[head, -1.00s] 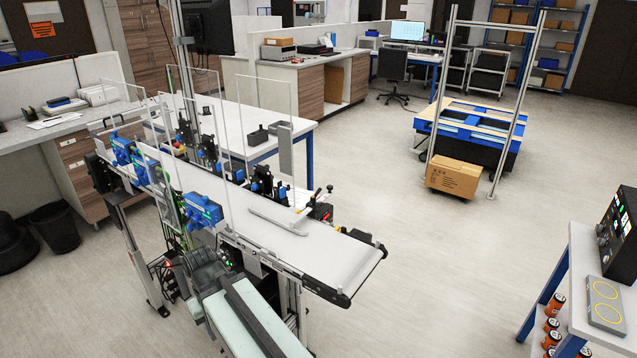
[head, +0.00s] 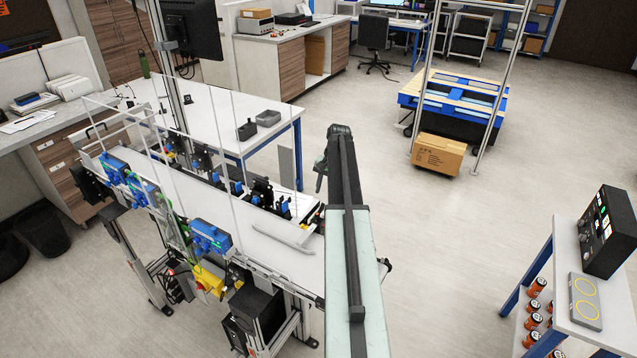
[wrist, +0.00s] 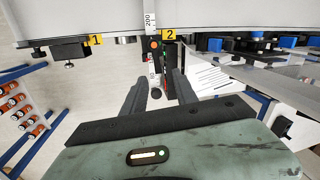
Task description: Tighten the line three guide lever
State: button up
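In the wrist view, my gripper (wrist: 158,84) is open, its two dark fingers apart and pointing toward a conveyor edge (wrist: 215,30). Yellow tags marked 1 (wrist: 94,40) and 2 (wrist: 169,35) sit along that edge; no tag marked 3 is readable. A white scale strip (wrist: 151,22) lies between them, with a small dark part with an orange dot (wrist: 154,45) beside it. I cannot tell which part, if any, is the line three guide lever.
Blue sensor units (head: 210,238) and clear upright panels stand along the conveyor. A white table (head: 215,105) is behind it. A cardboard box (head: 437,153) sits on the floor by the pallet (head: 465,95). A control box (head: 607,233) stands on a bench at right. The middle floor is clear.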

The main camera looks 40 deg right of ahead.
aim_at(323, 204)
jog(key=f+b, duration=0.5)
jog(key=w+f+b, duration=0.1)
jog(key=f+b, duration=0.1)
jog(key=b, duration=0.1)
jog(key=shift+w+d+f, duration=0.1)
jog(key=shift+d+f, duration=0.15)
jog(key=shift+f, duration=0.1)
jog(key=shift+r, duration=0.2)
